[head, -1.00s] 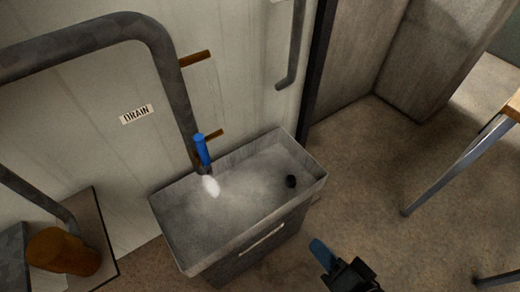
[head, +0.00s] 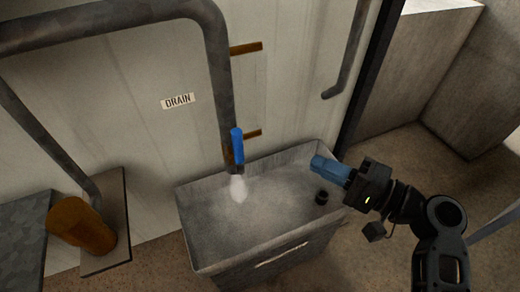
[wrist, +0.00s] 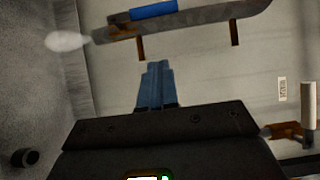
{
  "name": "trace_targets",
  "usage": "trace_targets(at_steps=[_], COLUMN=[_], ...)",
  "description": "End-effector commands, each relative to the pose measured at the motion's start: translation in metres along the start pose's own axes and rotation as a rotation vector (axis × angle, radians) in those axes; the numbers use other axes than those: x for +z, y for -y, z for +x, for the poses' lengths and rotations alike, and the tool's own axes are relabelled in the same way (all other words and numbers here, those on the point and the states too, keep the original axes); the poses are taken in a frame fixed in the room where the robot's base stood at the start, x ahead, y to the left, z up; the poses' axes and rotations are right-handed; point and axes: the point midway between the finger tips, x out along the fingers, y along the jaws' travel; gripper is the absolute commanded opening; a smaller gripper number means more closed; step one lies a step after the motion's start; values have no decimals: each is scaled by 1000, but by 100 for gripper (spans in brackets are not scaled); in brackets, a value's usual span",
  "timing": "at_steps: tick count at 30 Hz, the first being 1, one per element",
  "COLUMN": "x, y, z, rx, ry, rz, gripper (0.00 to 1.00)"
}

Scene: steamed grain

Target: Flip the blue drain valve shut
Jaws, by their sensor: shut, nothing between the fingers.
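The blue drain valve handle (head: 237,146) sits on the lower end of the grey drain pipe (head: 216,75), lying along the pipe. White steam or spray (head: 238,188) comes out of the pipe's mouth below it. My gripper (head: 316,163) has blue fingers that are shut and empty. In the head view it is to the right of the valve, over the right end of the basin, apart from the handle. In the wrist view the fingers (wrist: 156,66) point towards the wall, and the blue handle (wrist: 153,10) shows beyond them at the top.
A grey basin (head: 225,262) stands under the pipe, with a dark round outlet (head: 321,197) inside. A "DRAIN" label (head: 178,101) is on the wall. Brown brackets (head: 246,48) hold the pipe. An orange-brown cylinder (head: 80,226) is at lower left.

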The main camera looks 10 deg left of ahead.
Motion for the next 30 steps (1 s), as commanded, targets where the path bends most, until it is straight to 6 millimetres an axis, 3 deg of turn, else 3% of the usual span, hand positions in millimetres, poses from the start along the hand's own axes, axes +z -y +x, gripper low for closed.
trace_targets(at_steps=[14,30], x=[0,3], y=[0,0], z=[9,105], rx=[-1,1], ry=[3,4], rz=[0,1], gripper=[0,0])
